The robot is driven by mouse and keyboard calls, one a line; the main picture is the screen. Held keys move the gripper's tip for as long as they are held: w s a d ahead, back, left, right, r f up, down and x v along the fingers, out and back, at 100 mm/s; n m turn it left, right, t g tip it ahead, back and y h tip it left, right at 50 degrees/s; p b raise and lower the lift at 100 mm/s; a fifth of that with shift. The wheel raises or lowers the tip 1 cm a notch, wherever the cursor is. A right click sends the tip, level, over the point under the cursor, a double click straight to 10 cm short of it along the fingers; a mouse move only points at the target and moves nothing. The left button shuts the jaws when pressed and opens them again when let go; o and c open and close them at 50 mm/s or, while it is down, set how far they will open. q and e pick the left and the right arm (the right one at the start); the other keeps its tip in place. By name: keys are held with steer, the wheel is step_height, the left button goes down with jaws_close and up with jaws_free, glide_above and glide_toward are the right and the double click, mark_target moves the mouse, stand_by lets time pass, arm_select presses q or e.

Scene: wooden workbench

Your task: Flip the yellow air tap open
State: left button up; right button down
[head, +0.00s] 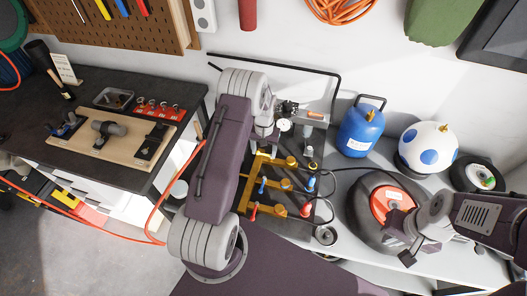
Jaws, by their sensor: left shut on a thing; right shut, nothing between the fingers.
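A manifold of yellow-brown pipes (252,186) with brass fittings and several red and blue tap handles stands on the bench in the middle. My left gripper (266,143) is at the back left of this manifold, shut on what seems to be the yellow air tap. My arm and fingers hide most of the tap, so its handle angle cannot be told. My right gripper (407,257) is shut and empty, well to the right of the manifold, over the front of a black wheel with a red hub (388,203).
A pressure gauge (285,125) and black hose stand behind the manifold. A dark bench (95,88) with a wooden tool board is at left.

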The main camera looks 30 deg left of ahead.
arm_select(q)
steer(key=o, duration=1.2)
steer(key=shift+o, duration=0.5)
steer(key=shift+w+d, duration=0.1)
steer(key=shift+d, duration=0.05)
step_height(320, 180, up, 9)
steer(key=b, duration=0.1)
steer(key=shift+b, duration=0.4)
